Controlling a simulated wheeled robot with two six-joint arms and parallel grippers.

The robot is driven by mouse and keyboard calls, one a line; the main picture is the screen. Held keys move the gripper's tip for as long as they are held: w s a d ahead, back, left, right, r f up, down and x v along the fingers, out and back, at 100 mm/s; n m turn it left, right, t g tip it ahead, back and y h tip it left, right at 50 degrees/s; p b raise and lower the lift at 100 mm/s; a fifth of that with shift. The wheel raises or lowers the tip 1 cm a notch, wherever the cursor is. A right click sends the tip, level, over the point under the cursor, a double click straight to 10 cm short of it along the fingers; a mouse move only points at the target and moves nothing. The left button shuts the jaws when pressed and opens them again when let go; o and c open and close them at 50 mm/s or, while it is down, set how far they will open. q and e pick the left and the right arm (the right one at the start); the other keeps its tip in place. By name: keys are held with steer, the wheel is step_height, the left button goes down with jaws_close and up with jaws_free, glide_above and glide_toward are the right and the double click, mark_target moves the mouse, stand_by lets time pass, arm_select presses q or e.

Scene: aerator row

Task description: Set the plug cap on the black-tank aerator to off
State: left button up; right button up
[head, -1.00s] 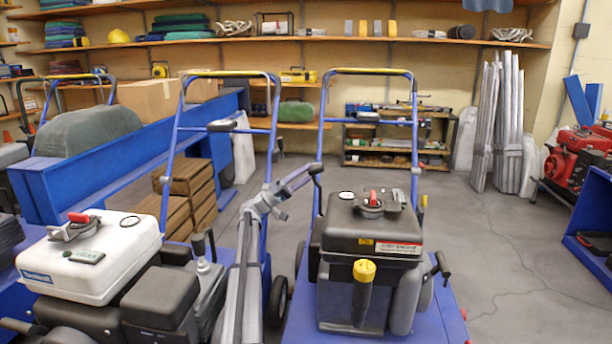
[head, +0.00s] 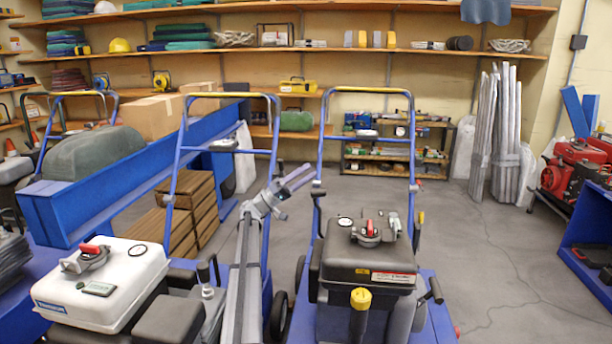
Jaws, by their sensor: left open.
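The black-tank aerator (head: 367,262) stands right of centre on a blue deck, with a blue and yellow handlebar behind it. On its tank top sits a round grey fitting with a red lever (head: 370,229). A yellow cap (head: 361,298) is on its front, and a black knob-ended part (head: 436,290) sticks out at its right side. I cannot tell which fitting is the plug cap, or its setting. My left gripper (head: 300,176) is open and empty, above and left of the black tank, apart from it, pointing up and right near the handlebar's left post. My right gripper is out of view.
A white-tank aerator (head: 103,278) stands at the left, with its own handlebar (head: 232,96). Wooden crates (head: 184,212) and a blue beam lie behind it. A red engine (head: 578,170) and blue bin (head: 592,240) are at the right. The floor (head: 490,250) right of the black-tank aerator is clear.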

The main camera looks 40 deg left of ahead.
arm_select(q)
steer(key=shift+r+p, duration=0.4)
steer(key=shift+r, duration=0.45)
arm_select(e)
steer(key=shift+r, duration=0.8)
arm_select(q)
steer(key=shift+f, duration=0.1)
